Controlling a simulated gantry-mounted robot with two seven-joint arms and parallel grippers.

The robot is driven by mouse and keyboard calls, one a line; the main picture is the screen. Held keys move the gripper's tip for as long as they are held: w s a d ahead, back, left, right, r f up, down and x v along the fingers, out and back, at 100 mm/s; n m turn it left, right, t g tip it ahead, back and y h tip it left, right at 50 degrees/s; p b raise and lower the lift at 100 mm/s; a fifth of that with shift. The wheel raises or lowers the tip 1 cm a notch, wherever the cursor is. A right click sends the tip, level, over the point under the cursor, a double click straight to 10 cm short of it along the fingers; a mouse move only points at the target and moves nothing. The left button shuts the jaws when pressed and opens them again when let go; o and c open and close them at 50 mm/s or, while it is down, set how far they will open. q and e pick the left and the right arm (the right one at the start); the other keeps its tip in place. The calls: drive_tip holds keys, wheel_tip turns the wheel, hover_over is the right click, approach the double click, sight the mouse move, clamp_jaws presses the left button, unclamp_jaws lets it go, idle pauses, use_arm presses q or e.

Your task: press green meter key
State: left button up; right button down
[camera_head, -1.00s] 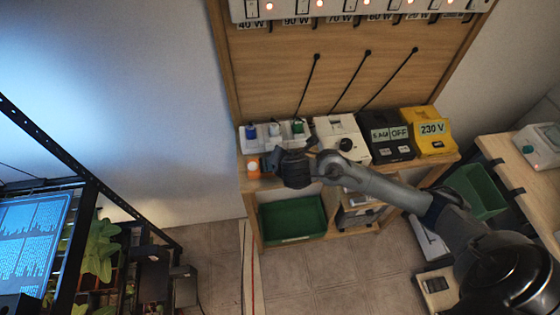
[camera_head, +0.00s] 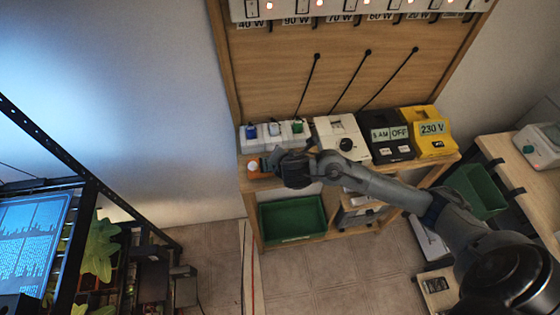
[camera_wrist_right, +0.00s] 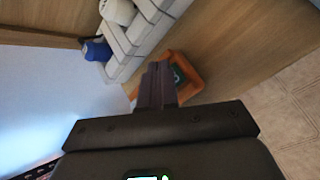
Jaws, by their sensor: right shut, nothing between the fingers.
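An orange meter (camera_head: 259,166) with a pale round spot sits at the left front of the wooden shelf. In the right wrist view its orange casing (camera_wrist_right: 192,90) surrounds a dark green patch (camera_wrist_right: 179,74); I cannot tell whether this is the key. My right gripper (camera_head: 272,163) reaches in from the right, just beside and over the meter, hiding part of it. In the wrist view the right gripper's fingers (camera_wrist_right: 157,70) are closed together and empty, overlapping the meter's near edge; I cannot tell whether they touch it. My left gripper is not in view.
Behind the meter stand white blocks with blue (camera_head: 251,131), white and green (camera_head: 298,127) tops. A white box (camera_head: 340,130), a black unit (camera_head: 391,133) and a yellow 230 V unit (camera_head: 431,128) are to the right. A green bin (camera_head: 291,218) sits below.

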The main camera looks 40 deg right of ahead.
drive_tip(key=shift+f, duration=0.4)
drive_tip(key=shift+f+b, duration=0.1)
drive_tip(key=shift+b, duration=0.2)
idle(0.5)
drive_tip(key=shift+r+p, duration=0.55)
drive_tip(key=shift+p, duration=0.05)
drive_tip(key=shift+r, duration=0.15)
